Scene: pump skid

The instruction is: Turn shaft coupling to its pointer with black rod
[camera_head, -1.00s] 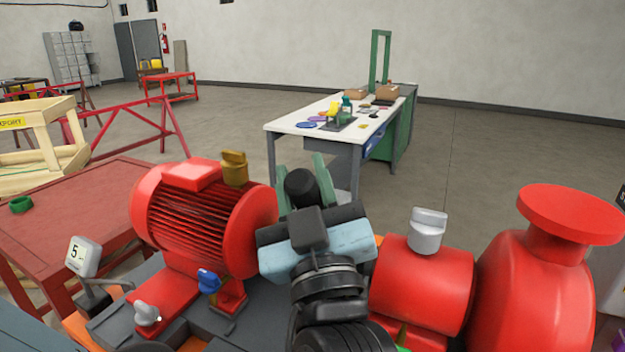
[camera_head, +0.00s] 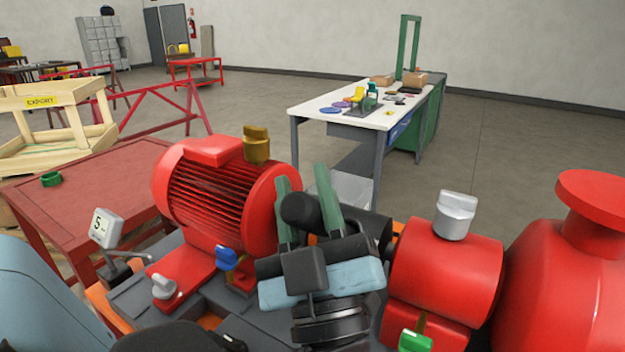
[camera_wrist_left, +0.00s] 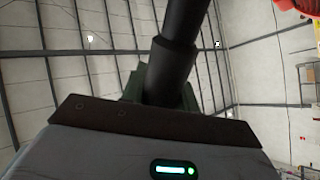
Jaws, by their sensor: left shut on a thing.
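My left gripper (camera_head: 303,190) is shut on the black rod (camera_head: 301,211), whose thick round end shows between the green fingers. In the left wrist view the black rod (camera_wrist_left: 178,45) runs upward, away from the gripper. The shaft coupling seems to be the dark cylindrical part (camera_head: 374,229) between the red motor (camera_head: 215,195) and the red pump housing (camera_head: 450,275). My gripper covers much of it. I cannot tell whether the rod touches it, and I cannot make out the pointer. My right gripper is not in view.
Blue (camera_head: 226,258) and green (camera_head: 413,341) handles stand low near the gripper. A gauge (camera_head: 104,228) is at left. A white-topped bench (camera_head: 310,106) stands behind.

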